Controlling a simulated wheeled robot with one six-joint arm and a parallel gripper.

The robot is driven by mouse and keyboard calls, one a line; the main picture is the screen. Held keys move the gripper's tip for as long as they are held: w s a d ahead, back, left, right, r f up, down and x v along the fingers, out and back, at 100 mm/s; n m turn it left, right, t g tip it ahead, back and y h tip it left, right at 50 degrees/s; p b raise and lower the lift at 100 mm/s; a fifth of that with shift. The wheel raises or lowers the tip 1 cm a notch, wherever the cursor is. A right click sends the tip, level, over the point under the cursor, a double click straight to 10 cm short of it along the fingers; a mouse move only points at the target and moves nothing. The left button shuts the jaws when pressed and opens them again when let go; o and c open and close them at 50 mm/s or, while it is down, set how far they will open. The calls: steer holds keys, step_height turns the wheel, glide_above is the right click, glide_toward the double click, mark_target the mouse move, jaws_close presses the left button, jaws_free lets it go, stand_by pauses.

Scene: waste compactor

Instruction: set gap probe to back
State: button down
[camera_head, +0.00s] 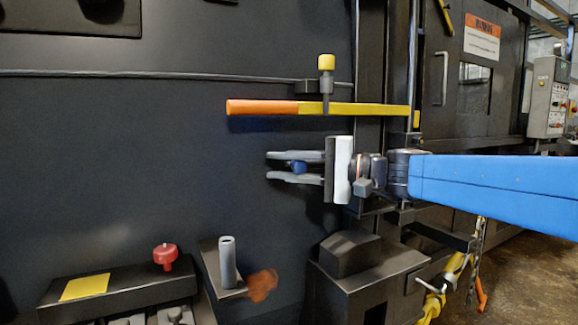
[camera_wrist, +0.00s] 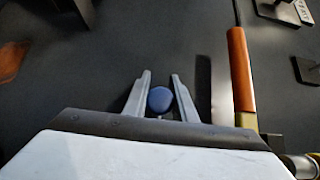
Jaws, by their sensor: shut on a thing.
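My gripper (camera_head: 270,166) reaches in from the right, in front of the dark machine panel. Its two grey fingers are closed around a round blue knob (camera_head: 298,167), which sits between them partway along their length. In the wrist view the blue knob (camera_wrist: 159,99) shows between the fingers (camera_wrist: 160,76), with a short stem below it. No label marks anything as the gap probe, so I cannot tell for certain whether the blue knob is part of it. Whatever the knob is mounted on is hidden by the fingers and the gripper body.
An orange and yellow bar (camera_head: 270,107) with a yellow-topped post (camera_head: 326,62) runs just above my gripper. Below are a red knob (camera_head: 165,256), a grey upright cylinder (camera_head: 228,262), an orange-brown piece (camera_head: 262,285) and a dark box (camera_head: 350,253). The panel to the left is clear.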

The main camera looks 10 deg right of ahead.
steer(key=shift+s+a, duration=0.25)
steer(key=shift+a, duration=0.45)
steer(key=shift+s+a, duration=0.3)
steer(key=shift+a, duration=0.4)
steer(key=shift+s+a, duration=0.25)
steer(key=shift+a, duration=0.45)
steer(key=c, duration=1.5)
jaws_free()
steer(key=shift+a, duration=0.15)
steer(key=shift+v, duration=8.75)
